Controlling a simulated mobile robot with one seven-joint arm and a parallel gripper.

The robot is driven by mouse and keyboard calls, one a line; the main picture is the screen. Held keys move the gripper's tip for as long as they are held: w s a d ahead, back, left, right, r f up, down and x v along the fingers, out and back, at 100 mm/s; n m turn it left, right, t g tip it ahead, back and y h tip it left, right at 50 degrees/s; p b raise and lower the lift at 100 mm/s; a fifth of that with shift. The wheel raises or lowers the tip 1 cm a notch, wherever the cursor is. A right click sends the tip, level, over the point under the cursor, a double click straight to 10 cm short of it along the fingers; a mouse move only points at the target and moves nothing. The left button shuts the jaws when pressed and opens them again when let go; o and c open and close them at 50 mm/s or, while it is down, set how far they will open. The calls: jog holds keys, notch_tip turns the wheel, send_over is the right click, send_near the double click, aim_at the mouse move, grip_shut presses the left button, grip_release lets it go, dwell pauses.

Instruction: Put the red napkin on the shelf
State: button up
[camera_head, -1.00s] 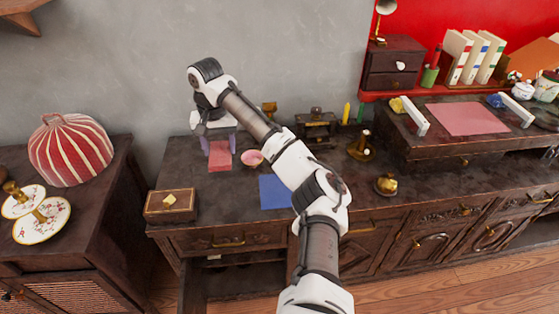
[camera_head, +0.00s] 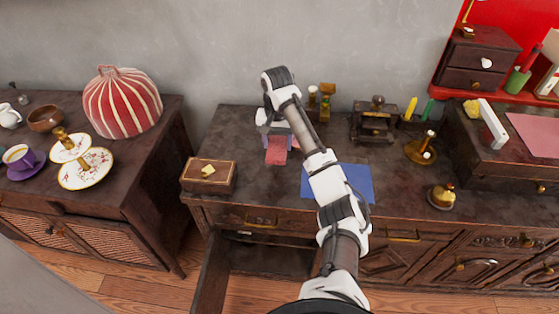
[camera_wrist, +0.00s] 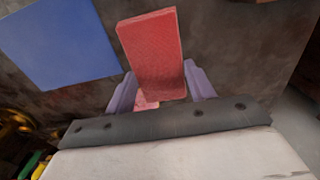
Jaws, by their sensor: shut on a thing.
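The red napkin (camera_head: 276,151) is a flat folded piece in my gripper (camera_head: 275,134), above the back left of the dark dresser top. In the wrist view the napkin (camera_wrist: 152,50) sticks out between the two lilac fingers of my gripper (camera_wrist: 161,88), which are closed on it. A dark open compartment (camera_head: 270,260) with an inner board shows low in the dresser's left end. A red wall shelf (camera_head: 437,93) is at the upper right. I cannot tell which is the task's shelf.
A blue napkin (camera_head: 358,183) lies on the dresser, partly behind my arm. A wooden box (camera_head: 209,175) stands at its left front edge. An open door (camera_head: 207,278) juts out below. The striped red cover (camera_head: 123,103) and tiered plates (camera_head: 84,168) stand on the left cabinet.

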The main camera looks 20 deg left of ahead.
aim_at(277, 145)
notch_tip(277, 145, down, 7)
jog(key=shift+f, duration=0.15)
dwell(0.4)
jog(key=o, duration=1)
jog(key=shift+f, duration=0.1)
jog(key=shift+c, duration=0.2)
notch_tip(277, 145, up, 11)
jog(key=shift+w+d+f+p, duration=0.1)
jog(key=shift+f+p, duration=0.05)
jog(key=shift+p, duration=0.8)
jog(key=shift+r, duration=0.8)
